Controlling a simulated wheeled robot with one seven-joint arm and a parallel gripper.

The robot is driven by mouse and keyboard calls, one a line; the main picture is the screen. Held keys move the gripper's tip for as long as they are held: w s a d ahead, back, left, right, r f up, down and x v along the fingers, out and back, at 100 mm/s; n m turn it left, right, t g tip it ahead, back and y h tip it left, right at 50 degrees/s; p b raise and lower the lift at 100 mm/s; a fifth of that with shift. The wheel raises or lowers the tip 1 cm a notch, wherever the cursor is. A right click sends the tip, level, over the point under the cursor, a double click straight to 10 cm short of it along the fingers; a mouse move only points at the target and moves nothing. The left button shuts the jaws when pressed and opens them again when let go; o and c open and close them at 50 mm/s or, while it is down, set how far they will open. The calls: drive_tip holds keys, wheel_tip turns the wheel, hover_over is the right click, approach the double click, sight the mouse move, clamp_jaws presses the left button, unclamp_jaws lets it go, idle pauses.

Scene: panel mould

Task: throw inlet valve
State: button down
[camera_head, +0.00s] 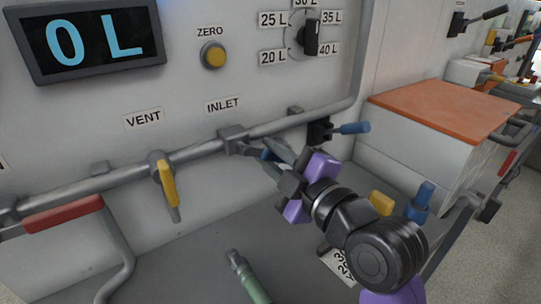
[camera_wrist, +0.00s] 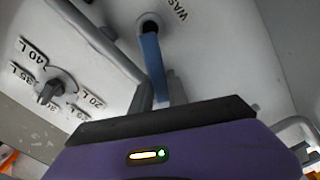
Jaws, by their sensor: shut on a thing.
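The inlet valve (camera_head: 232,139) sits on the grey pipe just below the INLET label (camera_head: 223,104) in the head view. My gripper (camera_head: 262,154) reaches in from the lower right. Its fingers are shut on the valve's blue handle (camera_head: 268,156), of which only a small part shows between them. In the wrist view the blue handle (camera_wrist: 153,62) runs down from a dark round opening to between the fingertips (camera_wrist: 160,88). The handle's end is hidden by my gripper.
The yellow vent handle (camera_head: 167,185) hangs down to the left. Another blue handle (camera_head: 352,128) sticks out just right of my gripper. The display reads 0 L (camera_head: 95,40).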

drive_tip(key=c, duration=1.3)
unclamp_jaws()
drive_tip(key=shift+s+d, duration=0.1)
drive_tip(key=v, duration=0.7)
drive_tip(key=shift+s+d, duration=0.15)
drive_tip(key=shift+s, duration=0.1)
